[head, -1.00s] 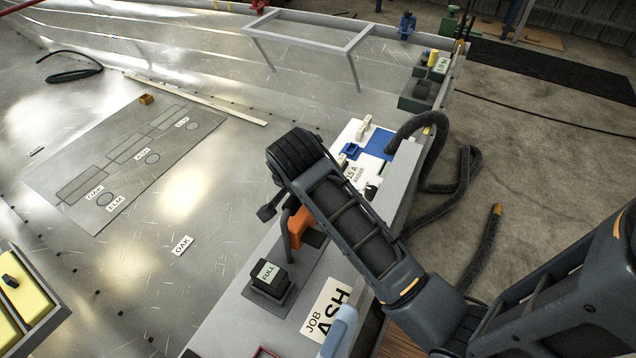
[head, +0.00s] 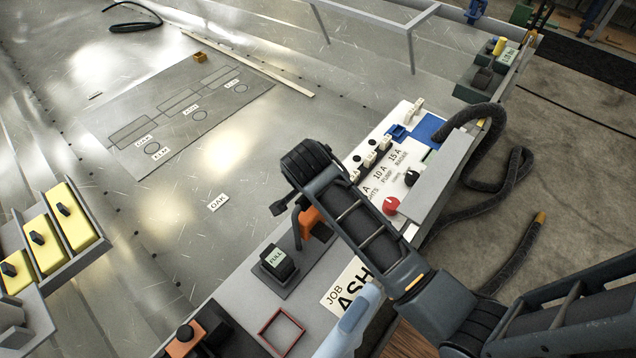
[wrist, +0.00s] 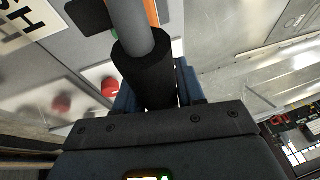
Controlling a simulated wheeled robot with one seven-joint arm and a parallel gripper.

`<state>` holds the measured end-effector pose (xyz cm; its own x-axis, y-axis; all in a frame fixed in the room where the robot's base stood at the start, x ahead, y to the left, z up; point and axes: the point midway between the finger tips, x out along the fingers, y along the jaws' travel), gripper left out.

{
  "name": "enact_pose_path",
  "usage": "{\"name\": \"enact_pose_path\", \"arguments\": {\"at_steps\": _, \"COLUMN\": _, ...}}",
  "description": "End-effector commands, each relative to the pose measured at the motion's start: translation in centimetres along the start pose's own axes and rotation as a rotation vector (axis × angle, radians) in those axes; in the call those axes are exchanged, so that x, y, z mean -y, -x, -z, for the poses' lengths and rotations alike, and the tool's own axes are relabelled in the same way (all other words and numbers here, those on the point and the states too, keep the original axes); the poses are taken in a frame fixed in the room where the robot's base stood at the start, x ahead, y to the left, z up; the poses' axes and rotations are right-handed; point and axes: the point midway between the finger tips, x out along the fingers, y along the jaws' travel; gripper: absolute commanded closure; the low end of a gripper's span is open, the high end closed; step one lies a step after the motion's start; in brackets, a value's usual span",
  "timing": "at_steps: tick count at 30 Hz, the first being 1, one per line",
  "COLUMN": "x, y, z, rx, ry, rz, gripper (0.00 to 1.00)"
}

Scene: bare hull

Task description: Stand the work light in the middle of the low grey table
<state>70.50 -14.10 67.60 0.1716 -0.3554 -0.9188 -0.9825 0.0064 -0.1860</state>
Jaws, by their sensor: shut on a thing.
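My gripper (wrist: 160,92) is shut on a black sleeve around a grey rod, which I take to be the work light (wrist: 143,62). The rod runs out of the top of the wrist view, so its ends are hidden. In the head view my arm covers the gripper, and I cannot clearly make out the light. A low grey table-like frame (head: 411,45) on legs stands at the top of the head view, well beyond the arm. Its top is partly cut off by the picture edge.
Below my arm, a long grey bench carries a dark block marked FULL (head: 277,262), an orange block (head: 314,223), an ASH card (head: 350,290) and a switch panel with a red knob (head: 391,205). Yellow boxes (head: 72,217) are at left. The metal floor between is mostly clear.

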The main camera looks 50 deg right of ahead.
Motion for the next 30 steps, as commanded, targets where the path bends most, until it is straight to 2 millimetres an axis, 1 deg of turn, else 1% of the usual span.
{"name": "enact_pose_path", "arguments": {"at_steps": 8, "x": 0.2, "y": 0.1, "z": 0.1, "rx": -0.002, "ry": -0.001, "rz": 0.006, "gripper": 0.98}}
{"name": "enact_pose_path", "arguments": {"at_steps": 9, "x": 0.0, "y": 0.0, "z": 0.0, "rx": 0.0, "ry": 0.0, "rz": 0.002, "gripper": 0.59}}
{"name": "enact_pose_path", "arguments": {"at_steps": 16, "x": 0.0, "y": 0.0, "z": 0.0, "rx": 0.0, "ry": 0.0, "rz": 0.002, "gripper": 0.37}}
{"name": "enact_pose_path", "arguments": {"at_steps": 25, "x": 0.1, "y": 0.2, "z": 0.0, "rx": 0.0, "ry": 0.0, "rz": 0.002, "gripper": 0.36}}
{"name": "enact_pose_path", "arguments": {"at_steps": 28, "x": 0.1, "y": 1.2, "z": 0.0, "rx": -0.001, "ry": 0.001, "rz": 0.005, "gripper": 0.36}}
{"name": "enact_pose_path", "arguments": {"at_steps": 30, "x": 0.1, "y": 2.3, "z": 0.0, "rx": -0.001, "ry": 0.001, "rz": 0.005, "gripper": 0.36}}
